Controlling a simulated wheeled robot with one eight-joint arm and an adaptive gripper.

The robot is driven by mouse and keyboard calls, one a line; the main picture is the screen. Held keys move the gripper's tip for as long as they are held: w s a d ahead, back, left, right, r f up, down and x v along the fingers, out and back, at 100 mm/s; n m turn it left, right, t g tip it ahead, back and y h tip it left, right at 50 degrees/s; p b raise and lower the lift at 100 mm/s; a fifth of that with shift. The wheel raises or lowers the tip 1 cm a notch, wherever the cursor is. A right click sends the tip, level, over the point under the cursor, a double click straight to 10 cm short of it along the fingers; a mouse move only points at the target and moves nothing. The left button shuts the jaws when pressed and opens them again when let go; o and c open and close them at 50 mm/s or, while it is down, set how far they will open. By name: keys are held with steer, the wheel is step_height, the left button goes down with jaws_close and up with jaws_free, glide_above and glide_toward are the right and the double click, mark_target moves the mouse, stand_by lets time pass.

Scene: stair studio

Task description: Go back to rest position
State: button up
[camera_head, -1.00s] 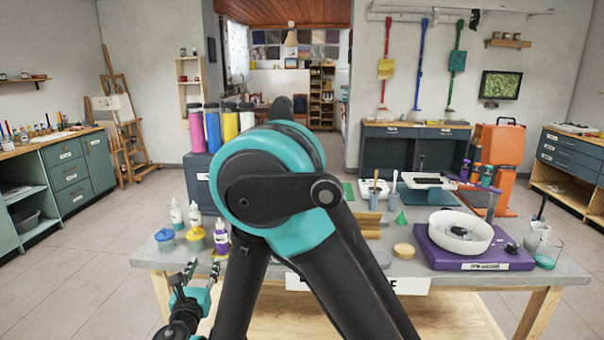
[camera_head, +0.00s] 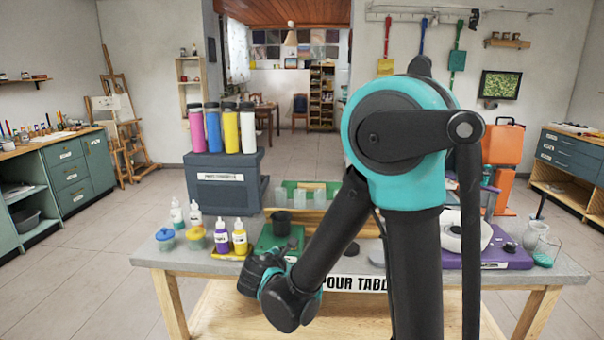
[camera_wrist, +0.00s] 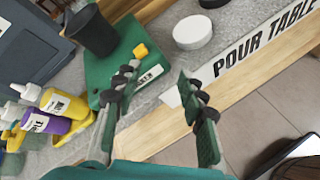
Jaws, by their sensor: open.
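My gripper (camera_wrist: 155,100) is open and empty in the wrist view, its two dark green fingers spread apart. It hangs over the front edge of the pour table (camera_head: 180,261), close to a green board (camera_wrist: 98,68) with a black cup (camera_wrist: 91,30) upright on it. In the head view my arm is folded, with its elbow raised right of the middle. My gripper's fingers are mostly hidden there behind my wrist.
Several small bottles, such as the yellow one (camera_head: 239,240), stand left of the green board. A blue-grey box (camera_head: 224,190) bears several tall coloured bottles. A purple device (camera_head: 497,259) with a white round pan sits at the right. A white disc (camera_wrist: 193,32) lies near the table sign.

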steer(key=s+d+f+m+g, duration=0.2)
steer(key=s+d+m+g, duration=0.1)
steer(key=d+m, duration=0.4)
steer(key=s+d+f+m+g, duration=0.2)
steer(key=s+d+m, duration=0.15)
steer(key=d, duration=0.65)
steer(key=s+d+f+m+g+y, duration=0.2)
steer(key=s+d+m, duration=0.3)
steer(key=s+m, duration=0.4)
steer(key=f+m+y, duration=0.1)
steer(key=m, duration=0.3)
steer(key=shift+s+d+g, duration=0.15)
steer(key=shift+d+g, duration=0.05)
steer(key=shift+g, duration=0.1)
steer(key=shift+f, duration=0.1)
